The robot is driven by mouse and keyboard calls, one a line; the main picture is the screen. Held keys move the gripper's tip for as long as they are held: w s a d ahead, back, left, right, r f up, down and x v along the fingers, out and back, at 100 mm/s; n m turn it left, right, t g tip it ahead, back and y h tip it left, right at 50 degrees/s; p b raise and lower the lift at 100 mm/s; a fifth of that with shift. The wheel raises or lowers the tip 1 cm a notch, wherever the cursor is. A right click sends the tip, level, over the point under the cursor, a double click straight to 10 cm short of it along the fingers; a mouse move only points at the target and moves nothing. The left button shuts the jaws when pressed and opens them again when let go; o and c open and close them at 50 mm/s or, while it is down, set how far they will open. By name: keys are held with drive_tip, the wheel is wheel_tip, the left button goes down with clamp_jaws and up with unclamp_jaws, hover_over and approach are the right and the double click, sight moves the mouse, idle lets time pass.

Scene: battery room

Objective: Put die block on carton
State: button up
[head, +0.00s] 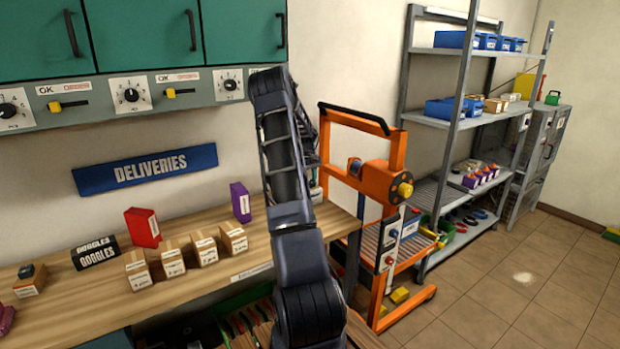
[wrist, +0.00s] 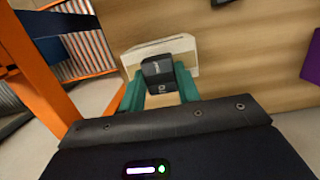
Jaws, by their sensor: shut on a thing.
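My gripper (wrist: 158,80) has teal fingers, which are shut on a small dark block with a pale mark, the die block (wrist: 157,68), in the wrist view. A pale cream box-like thing (wrist: 183,46) lies just beyond the block; I cannot tell whether they touch or whether it is a carton. In the head view my arm hides the held block and most of my gripper. Several small brown cartons with white labels, one of them a carton (head: 233,239), stand in a row on the bench. Another carton (head: 29,288) at the far left bears a dark object.
The wooden bench (head: 215,275) also holds a red box (head: 143,228), a purple box (head: 240,203) and a black goggles sign (head: 95,252). An orange-framed stand (head: 388,150) is right of the bench. Shelving (head: 470,115) stands farther right, with open floor before it.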

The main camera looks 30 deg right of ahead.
drive_tip(key=shift+f, duration=0.65)
drive_tip(key=shift+f, duration=0.1)
drive_tip(key=o, duration=1.2)
drive_tip(key=shift+c, duration=0.2)
drive_tip(key=r, duration=0.5)
drive_tip(key=shift+w+r, duration=0.2)
drive_tip(key=shift+w, duration=0.2)
drive_tip(key=shift+r, duration=0.15)
